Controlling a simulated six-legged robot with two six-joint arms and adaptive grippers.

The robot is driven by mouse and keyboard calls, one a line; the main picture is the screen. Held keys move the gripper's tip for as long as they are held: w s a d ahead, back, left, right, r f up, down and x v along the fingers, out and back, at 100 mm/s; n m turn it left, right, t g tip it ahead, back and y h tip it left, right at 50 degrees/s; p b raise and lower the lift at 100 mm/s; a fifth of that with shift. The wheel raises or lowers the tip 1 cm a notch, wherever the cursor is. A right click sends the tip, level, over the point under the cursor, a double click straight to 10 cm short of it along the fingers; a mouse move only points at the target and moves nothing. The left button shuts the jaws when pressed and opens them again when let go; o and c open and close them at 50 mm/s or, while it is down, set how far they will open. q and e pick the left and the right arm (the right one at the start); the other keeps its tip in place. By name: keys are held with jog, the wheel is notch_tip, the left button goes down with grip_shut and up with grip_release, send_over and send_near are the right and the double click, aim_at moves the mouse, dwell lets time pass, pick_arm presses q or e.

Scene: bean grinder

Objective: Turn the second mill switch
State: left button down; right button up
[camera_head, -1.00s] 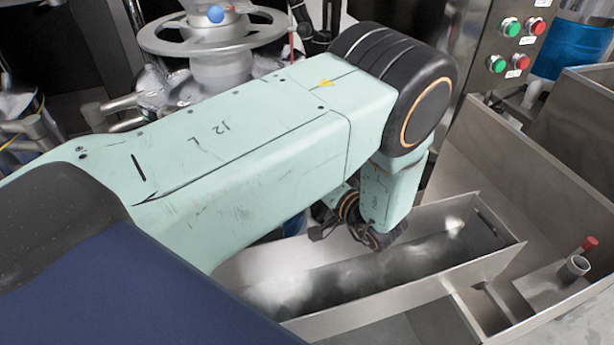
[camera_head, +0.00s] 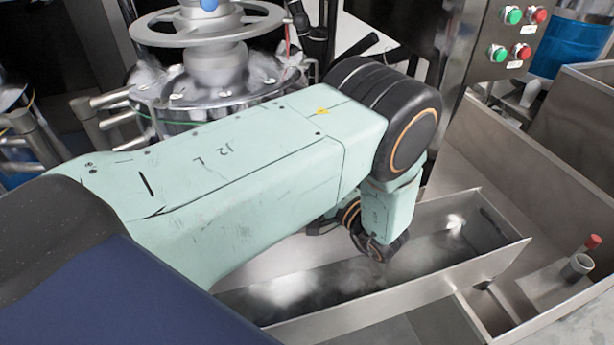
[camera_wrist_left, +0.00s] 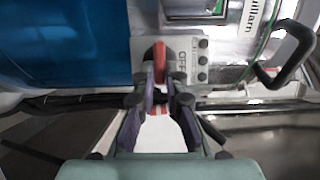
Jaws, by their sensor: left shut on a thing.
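A red mill switch (camera_wrist_left: 159,52) shows in the left wrist view, on a pale plate (camera_wrist_left: 182,45) marked OFF. My left gripper (camera_wrist_left: 160,88) is at the switch, with its two dark fingers closed about the red handle. Part of the handle is hidden by the fingers. In the head view my left arm reaches across the middle, and its own links hide the fingertips and the switch. I cannot tell from the label alone how far the switch is turned. My right gripper is in neither view.
A blue cylinder (camera_wrist_left: 62,40) is left of the switch, and a black handle (camera_wrist_left: 288,55) is at the right. In the head view a steel trough (camera_head: 465,265) lies below my arm, a handwheel machine (camera_head: 208,82) stands behind, and a button panel (camera_head: 512,40) is upper right.

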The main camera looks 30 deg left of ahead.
pick_arm(q)
jog(key=shift+a+r, duration=0.15)
jog(key=c, duration=1.5)
grip_release()
jog(key=shift+c, duration=0.2)
jog(key=shift+o, duration=0.7)
